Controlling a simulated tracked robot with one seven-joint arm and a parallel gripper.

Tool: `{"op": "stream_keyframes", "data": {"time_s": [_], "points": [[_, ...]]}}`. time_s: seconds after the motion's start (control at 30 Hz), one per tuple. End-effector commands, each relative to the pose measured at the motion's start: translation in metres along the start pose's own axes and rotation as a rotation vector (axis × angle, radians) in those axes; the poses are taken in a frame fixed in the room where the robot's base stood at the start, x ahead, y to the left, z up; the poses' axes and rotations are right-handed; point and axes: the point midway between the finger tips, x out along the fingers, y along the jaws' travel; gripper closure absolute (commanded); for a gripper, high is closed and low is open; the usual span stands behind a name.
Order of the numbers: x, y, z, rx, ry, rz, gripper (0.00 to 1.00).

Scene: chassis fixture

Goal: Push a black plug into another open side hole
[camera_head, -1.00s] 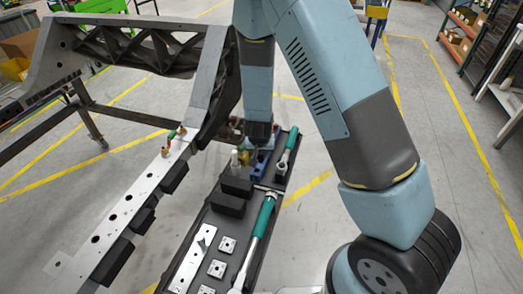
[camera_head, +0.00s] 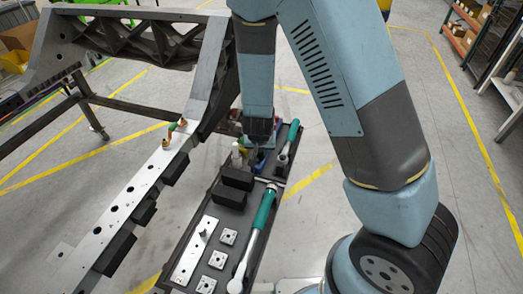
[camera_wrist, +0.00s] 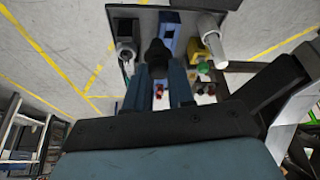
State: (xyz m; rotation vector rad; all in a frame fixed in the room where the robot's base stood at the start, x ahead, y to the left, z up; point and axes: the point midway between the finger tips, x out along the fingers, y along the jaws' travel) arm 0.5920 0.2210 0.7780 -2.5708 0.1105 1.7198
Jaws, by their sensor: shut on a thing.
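My gripper (camera_wrist: 158,75) has two blue fingers shut on a black plug (camera_wrist: 157,52), whose dark rounded end shows between the fingertips in the wrist view. It is over the far end of the dark tray, by a blue holder (camera_wrist: 170,28). In the head view my gripper (camera_head: 259,143) points down there; the plug is too small to make out. The chassis rail (camera_head: 128,192) runs along the left with a row of dark round holes, such as one hole (camera_head: 98,228). I cannot tell which holes are plugged.
The dark tray (camera_head: 212,205) holds black blocks (camera_head: 232,188), square plates (camera_head: 218,259), a green-handled wrench (camera_head: 263,210) and a ratchet (camera_head: 287,142). A white bottle (camera_wrist: 208,28) stands close right of my gripper in the wrist view. Brass fittings (camera_head: 167,143) stick up from the rail.

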Motion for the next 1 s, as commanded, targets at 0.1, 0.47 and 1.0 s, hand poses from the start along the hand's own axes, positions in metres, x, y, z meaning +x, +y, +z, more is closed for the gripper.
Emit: {"op": "stream_keyframes", "data": {"time_s": [0.1,0.47,1.0], "points": [[-0.006,-0.001,-0.002,0.000,0.002,0.000,1.00],[-0.022,-0.001,-0.009,-0.002,0.001,-0.001,1.00],[-0.041,0.000,-0.017,0.000,0.000,-0.001,1.00]]}}
